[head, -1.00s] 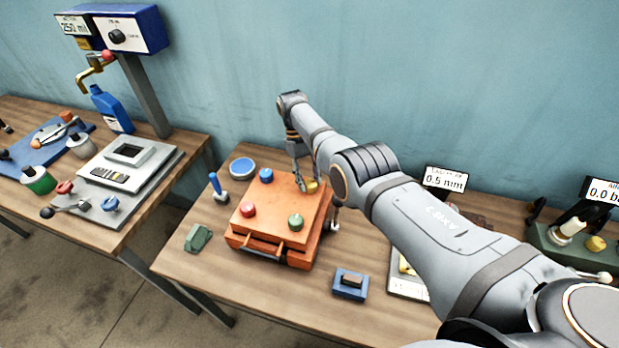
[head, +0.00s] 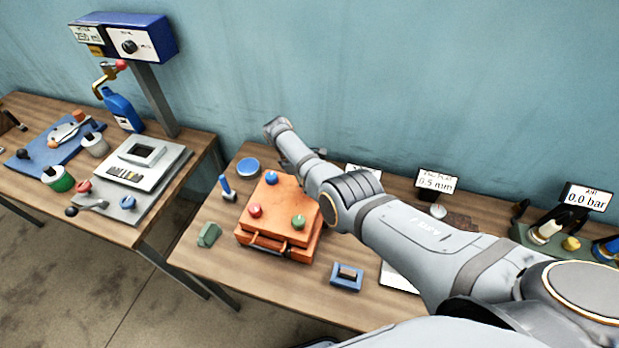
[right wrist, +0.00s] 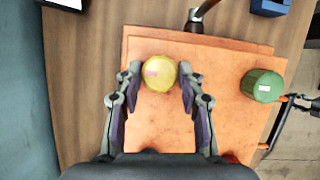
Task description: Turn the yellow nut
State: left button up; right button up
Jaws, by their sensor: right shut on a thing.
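The yellow nut (right wrist: 159,73) is round and shows in the right wrist view, on the flat orange top of a box (right wrist: 160,125) near one edge. My right gripper (right wrist: 159,76) has one finger on each side of the nut and is shut on it. In the head view the box (head: 266,232) stands on the middle table, and my right arm hides the nut and the fingers. The box top also carries a red knob (head: 255,210), a green knob (head: 298,221) and a blue knob (head: 271,177). My left gripper is not in view.
A blue-handled tool (head: 226,188), a green block (head: 209,235) and a blue block (head: 346,277) stand around the box. The left table (head: 110,220) holds a dispenser with a blue bottle (head: 122,111). Displays stand behind at right, one reading 0.5 mm (head: 438,183).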

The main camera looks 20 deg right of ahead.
jog(key=shift+r+n+p, duration=0.15)
jog(key=shift+n+p, duration=0.15)
jog(key=shift+n, duration=0.2)
jog(key=shift+t, duration=0.3)
jog(key=o, duration=1.2)
jog(key=v, duration=1.2)
jog(key=shift+a, duration=0.15)
